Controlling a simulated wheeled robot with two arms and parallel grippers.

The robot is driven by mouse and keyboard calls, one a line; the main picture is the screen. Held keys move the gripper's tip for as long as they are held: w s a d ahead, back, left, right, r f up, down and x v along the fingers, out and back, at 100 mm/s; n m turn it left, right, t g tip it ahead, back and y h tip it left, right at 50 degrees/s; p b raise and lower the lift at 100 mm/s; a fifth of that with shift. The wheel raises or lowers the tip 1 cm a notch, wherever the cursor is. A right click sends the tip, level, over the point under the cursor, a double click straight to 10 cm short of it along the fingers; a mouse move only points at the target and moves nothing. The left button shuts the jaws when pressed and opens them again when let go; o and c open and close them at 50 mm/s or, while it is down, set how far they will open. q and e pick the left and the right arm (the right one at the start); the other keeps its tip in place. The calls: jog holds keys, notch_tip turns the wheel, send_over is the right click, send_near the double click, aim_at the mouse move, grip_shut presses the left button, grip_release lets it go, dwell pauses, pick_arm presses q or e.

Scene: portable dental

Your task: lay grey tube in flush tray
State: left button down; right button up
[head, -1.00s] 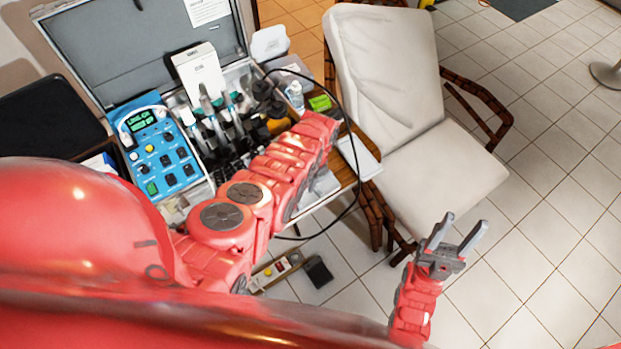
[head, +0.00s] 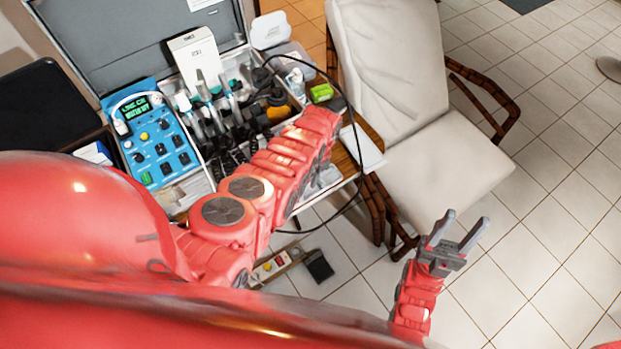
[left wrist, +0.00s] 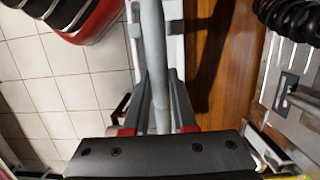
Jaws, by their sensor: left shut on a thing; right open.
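The grey tube (left wrist: 152,50) runs upright through the left wrist view. My left gripper (left wrist: 158,85) is shut on it, one finger on each side. A white, tray-like piece (left wrist: 174,38) shows behind the tube, beside the wooden table edge. I cannot tell whether the tube touches it. In the head view a white flat piece (head: 362,152) lies at the table's right edge, just past my left forearm. My left fingers and the tube are mostly hidden there by the forearm. My right gripper (head: 461,226) is open and empty over the tiled floor.
An open case (head: 197,190) holds a blue control unit (head: 158,150) and several handpieces. A black cable (head: 352,110) loops past the table's right side. A cushioned chair (head: 430,150) stands close at the right. A foot pedal (head: 319,266) lies on the floor.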

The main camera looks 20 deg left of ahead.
pick_arm(q)
jog(key=shift+w+f, duration=0.15)
jog(key=shift+f+b, duration=0.25)
jog(key=shift+b, duration=0.1)
dwell(0.5)
jog(key=shift+f+b, duration=0.55)
jog(key=shift+f, duration=0.05)
jog(key=c, duration=0.7)
grip_release()
jog(key=shift+o, duration=0.2)
jog(key=shift+r, duration=0.1)
